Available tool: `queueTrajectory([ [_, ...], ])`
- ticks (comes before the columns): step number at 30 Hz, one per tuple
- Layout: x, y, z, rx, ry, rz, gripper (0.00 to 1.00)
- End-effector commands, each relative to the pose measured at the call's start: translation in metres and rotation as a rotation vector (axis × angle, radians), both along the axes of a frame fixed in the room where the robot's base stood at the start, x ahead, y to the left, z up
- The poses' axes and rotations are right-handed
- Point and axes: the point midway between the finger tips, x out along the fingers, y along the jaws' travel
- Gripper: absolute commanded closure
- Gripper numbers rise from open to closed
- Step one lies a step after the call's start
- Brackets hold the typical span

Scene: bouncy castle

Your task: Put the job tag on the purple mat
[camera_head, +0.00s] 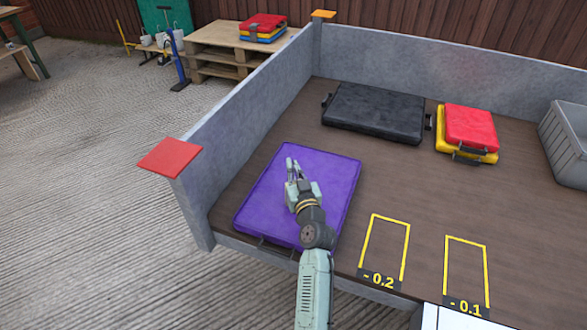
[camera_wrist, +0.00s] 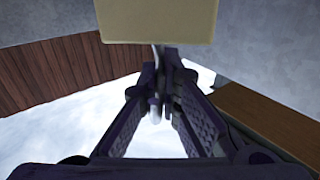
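The purple mat (camera_head: 328,178) lies flat at the left end of the brown deck, near its front edge, with a dark handle at its front. My gripper (camera_head: 292,168) shows in front of the mat in the head view and hides part of it; its height above it is hard to judge. In the wrist view, my gripper (camera_wrist: 163,68) has its fingers converging on a thin grey strand. A plain beige tag (camera_wrist: 158,20), seemingly the job tag, is joined to that strand and hangs clear of the fingers. The tag cannot be made out in the head view.
A black mat (camera_head: 374,112), a red case (camera_head: 470,126) on a yellow one, and a grey crate (camera_head: 565,145) stand farther back. Low grey walls (camera_head: 250,105) bound the deck. Yellow outlines (camera_head: 387,218) mark bare deck right of the purple mat.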

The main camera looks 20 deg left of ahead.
Motion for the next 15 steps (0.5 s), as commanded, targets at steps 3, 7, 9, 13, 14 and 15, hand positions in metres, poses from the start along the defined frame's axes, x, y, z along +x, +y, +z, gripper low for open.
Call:
queueTrajectory([
  [3,0.0,0.0,-0.0008,0.0,0.0,0.0,0.9],
  [7,0.0,0.0,-0.0008,0.0,0.0,0.0,0.81],
  [9,0.0,0.0,-0.0008,0.0,0.0,0.0,0.77],
  [13,-0.0001,0.0,-0.0007,0.0,0.0,0.0,0.75],
  [14,-0.0001,0.0,-0.0007,0.0,0.0,0.0,0.75],
  [15,-0.0001,0.0,-0.0007,0.0,0.0,0.0,0.75],
])
